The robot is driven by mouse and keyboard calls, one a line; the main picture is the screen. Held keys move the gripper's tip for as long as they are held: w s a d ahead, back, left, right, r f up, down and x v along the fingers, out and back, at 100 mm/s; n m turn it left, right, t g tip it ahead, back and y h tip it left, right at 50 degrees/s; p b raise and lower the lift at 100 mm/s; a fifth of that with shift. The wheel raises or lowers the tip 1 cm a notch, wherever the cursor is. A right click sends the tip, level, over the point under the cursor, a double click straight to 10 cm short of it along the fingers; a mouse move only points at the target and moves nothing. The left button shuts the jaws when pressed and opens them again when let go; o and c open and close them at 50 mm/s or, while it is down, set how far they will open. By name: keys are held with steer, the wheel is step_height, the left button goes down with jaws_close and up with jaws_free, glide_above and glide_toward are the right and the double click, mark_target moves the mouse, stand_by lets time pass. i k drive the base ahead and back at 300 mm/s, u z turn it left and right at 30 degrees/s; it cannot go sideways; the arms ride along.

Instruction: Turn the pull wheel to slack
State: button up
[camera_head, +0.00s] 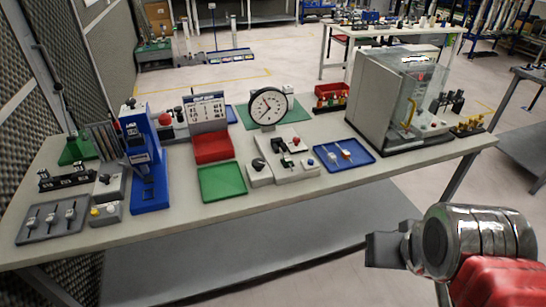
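I cannot single out the pull wheel with certainty.
The table (330,190) also bears a blue press (142,150), a green tray (222,182), a red bin (212,148), a blue tray (345,155) and a grey machine with a clear guard (385,95). Floor in front right is clear. A foam wall (105,45) stands left.

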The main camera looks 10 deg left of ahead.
mark_target(258, 164)
steer(key=z, duration=1.05)
steer(key=k, duration=1.05)
steer(key=u, duration=1.35)
steer(key=i, duration=0.6)
steer(key=z, duration=0.1)
